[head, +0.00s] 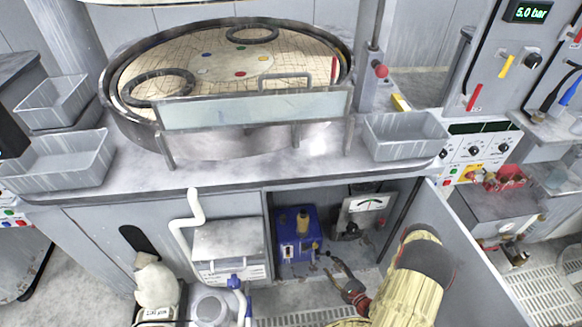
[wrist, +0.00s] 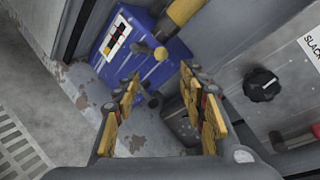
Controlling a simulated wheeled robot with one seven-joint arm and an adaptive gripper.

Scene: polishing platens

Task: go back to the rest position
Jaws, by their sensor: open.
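My gripper (head: 342,278) is low in the head view, in front of the open cabinet under the polishing machine. My yellow-covered arm reaches down to it from the lower right. In the wrist view my gripper (wrist: 160,108) has its two yellow-padded fingers spread, with nothing held between them. A blue box with a yellow knob (head: 291,250) stands inside the cabinet, to the left of my gripper. In the wrist view the blue box (wrist: 150,72) lies beyond the fingertips. A small knob shows between the fingers, and I cannot tell its distance from them.
The open cabinet door (head: 470,255) stands right of my arm. A gauge box (head: 359,217) sits in the cabinet; a grey panel with a black knob (wrist: 262,85) is close on the right in the wrist view. The round platen (head: 215,75) and grey trays (head: 405,135) are above.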

